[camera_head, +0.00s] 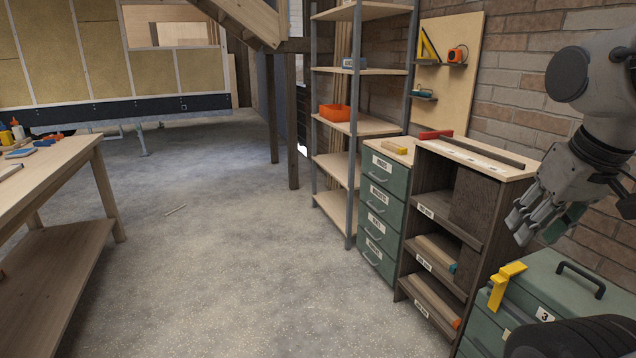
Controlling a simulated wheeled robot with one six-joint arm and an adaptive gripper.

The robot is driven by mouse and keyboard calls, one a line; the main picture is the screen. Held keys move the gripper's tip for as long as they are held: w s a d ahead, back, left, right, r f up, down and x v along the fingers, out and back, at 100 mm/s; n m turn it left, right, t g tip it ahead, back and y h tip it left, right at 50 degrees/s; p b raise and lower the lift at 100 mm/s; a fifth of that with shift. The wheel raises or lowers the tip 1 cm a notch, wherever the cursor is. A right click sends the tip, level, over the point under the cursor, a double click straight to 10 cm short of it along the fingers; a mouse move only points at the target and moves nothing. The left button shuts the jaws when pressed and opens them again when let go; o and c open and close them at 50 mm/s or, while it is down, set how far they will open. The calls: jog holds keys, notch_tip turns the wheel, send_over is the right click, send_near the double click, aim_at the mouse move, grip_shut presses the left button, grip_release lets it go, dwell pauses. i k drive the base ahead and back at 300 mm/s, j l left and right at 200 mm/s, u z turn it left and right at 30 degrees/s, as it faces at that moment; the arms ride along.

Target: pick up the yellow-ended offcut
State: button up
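A short pale wood offcut with a yellow end (396,148) lies on top of the green drawer cabinet (384,208), against the back wall. My gripper (530,226) hangs at the right, pointing down, well to the right of and nearer than the offcut. It is not touching the offcut. Its fingers overlap in this view, and a green patch shows beside them. I cannot tell whether they are open or shut, or whether the green patch is behind them.
A dark rack (470,210) beside the cabinet holds other offcuts with teal and orange ends. A green case (560,285) with a yellow piece (505,285) is below my gripper. The floor left of these is mostly clear.

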aim_at(392, 147)
jog(key=i+u, duration=0.15)
jog(key=i, duration=1.75)
jog(key=i+j+z, duration=0.15)
jog(key=i+z, duration=0.15)
jog(key=i, duration=0.25)
jog(key=i+j+z, duration=0.35)
jog(key=i, duration=0.15)
jog(key=i+j+z, duration=0.25)
jog(key=i+z, duration=0.15)
jog(key=i+j+z, duration=0.4)
jog(key=k+l, duration=0.05)
jog(key=l, duration=0.05)
